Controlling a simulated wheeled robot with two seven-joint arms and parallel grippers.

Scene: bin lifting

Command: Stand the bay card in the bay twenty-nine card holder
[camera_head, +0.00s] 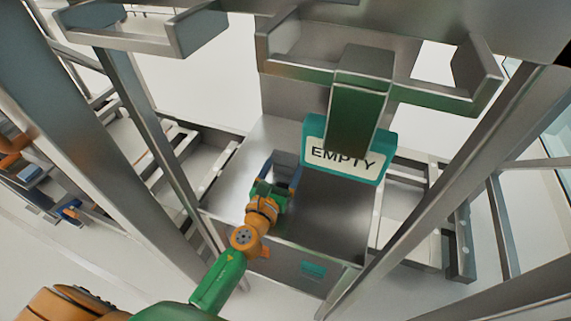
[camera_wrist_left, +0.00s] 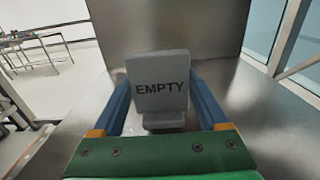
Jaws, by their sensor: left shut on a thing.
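My left gripper (camera_head: 278,175) reaches over the metal surface in the middle of the head view. In the left wrist view its two blue fingers (camera_wrist_left: 160,78) stand on either side of a grey card (camera_wrist_left: 160,95) marked EMPTY and are shut on it. The card stands upright in that view, with a small grey foot below it. I see no bay number, so I cannot tell which part is the bay twenty-nine holder. My right gripper is not in view.
Metal rack posts (camera_head: 150,130) stand left and right of the work area. Metal brackets (camera_head: 440,92) overhang it at the top. A small teal label (camera_head: 313,270) is on the front face below. Bare metal surface (camera_head: 335,215) lies right of the gripper.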

